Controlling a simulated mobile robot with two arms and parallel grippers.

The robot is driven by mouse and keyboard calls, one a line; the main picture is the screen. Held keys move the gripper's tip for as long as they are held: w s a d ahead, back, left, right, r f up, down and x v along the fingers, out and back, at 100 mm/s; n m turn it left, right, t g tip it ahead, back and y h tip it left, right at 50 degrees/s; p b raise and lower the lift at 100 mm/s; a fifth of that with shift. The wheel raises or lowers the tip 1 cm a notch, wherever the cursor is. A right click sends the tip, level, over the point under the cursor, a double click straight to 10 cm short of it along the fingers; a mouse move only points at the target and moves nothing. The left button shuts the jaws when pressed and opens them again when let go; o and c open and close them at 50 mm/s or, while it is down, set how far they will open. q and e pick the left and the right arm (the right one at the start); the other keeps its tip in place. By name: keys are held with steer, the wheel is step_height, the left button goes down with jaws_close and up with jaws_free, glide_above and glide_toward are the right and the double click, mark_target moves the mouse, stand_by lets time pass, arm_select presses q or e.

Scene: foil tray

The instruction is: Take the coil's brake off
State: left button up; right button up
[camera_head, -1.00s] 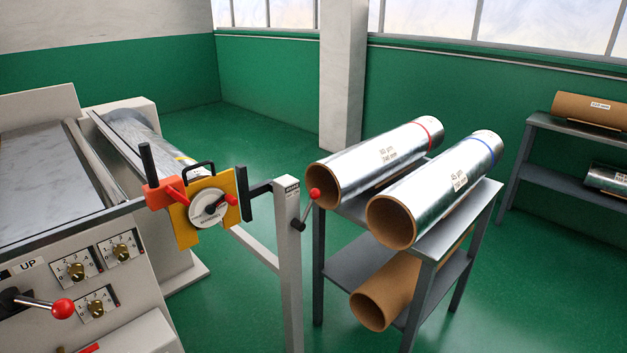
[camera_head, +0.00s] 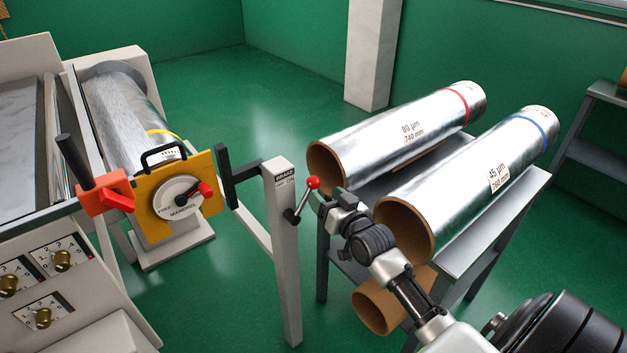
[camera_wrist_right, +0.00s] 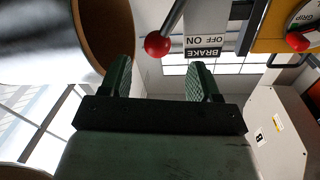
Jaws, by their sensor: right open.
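The brake lever, with a red ball knob (camera_head: 313,183), sticks up and to the right from its pivot on a pale post (camera_head: 285,260). A BRAKE label with ON and OFF (camera_head: 284,176) is at the post's top. My right gripper (camera_head: 320,198) is right beside the knob, partly hidden by its own wrist. In the right wrist view the open fingers (camera_wrist_right: 161,75) point towards the red knob (camera_wrist_right: 157,44), which appears just beyond the tips, between them. I cannot tell whether they touch. The foil coil (camera_head: 125,105) sits behind the yellow plate. My left gripper is out of view.
The yellow plate (camera_head: 207,170) with dial and red lever is left of the post. A rack (camera_head: 490,235) right of the post bears foil rolls, the red-banded one (camera_head: 375,145) and the blue-banded one (camera_head: 450,190), close to my right arm. Green floor lies between.

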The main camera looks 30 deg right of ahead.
mark_target(317, 187)
steer(key=w, duration=0.6)
steer(key=shift+w+d+f, duration=0.1)
steer(key=shift+w+d, duration=0.15)
steer(key=shift+w, duration=0.1)
jaws_close()
